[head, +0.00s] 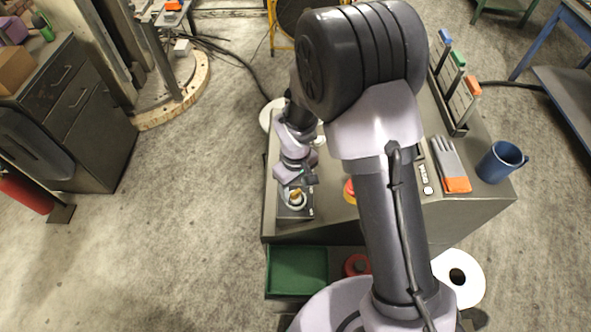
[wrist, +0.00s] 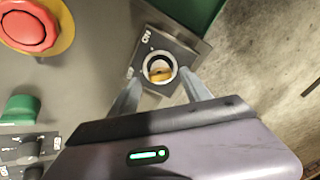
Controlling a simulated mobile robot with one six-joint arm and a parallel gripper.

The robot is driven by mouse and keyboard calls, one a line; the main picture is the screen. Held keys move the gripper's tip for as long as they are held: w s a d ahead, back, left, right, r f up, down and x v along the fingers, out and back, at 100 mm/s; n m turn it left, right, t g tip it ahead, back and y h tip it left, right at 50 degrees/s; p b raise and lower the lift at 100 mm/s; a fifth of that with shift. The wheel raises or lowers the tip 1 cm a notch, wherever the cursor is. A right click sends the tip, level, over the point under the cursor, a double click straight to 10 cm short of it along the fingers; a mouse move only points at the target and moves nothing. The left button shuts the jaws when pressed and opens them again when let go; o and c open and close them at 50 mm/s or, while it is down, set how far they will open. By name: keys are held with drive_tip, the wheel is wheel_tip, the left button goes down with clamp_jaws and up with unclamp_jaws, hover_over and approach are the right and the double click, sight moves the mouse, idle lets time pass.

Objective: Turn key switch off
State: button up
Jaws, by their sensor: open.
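The key switch (wrist: 159,67) shows in the wrist view as a silver ring with a yellow-orange key part inside. It sits on a dark plate (wrist: 183,48) with a white "ON" label above-left of the ring; a second label at the left is partly hidden by a finger. In the head view the key switch (head: 296,197) is at the console's left front corner. My gripper (wrist: 159,78) is open, its two fingers on either side of the ring's lower part. I cannot tell whether they touch it. In the head view my gripper (head: 296,180) is just behind the switch.
A red mushroom button (wrist: 28,27) on a yellow base is left of the switch, with a green button (wrist: 20,108) below it. On the console (head: 345,235) lie gloves (head: 452,165) and a blue mug (head: 501,161). A green bin (head: 297,270) is in front.

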sight(296, 192)
wheel_tip(296, 192, up, 15)
drive_tip(key=p, duration=0.2)
drive_tip(key=shift+f, duration=0.15)
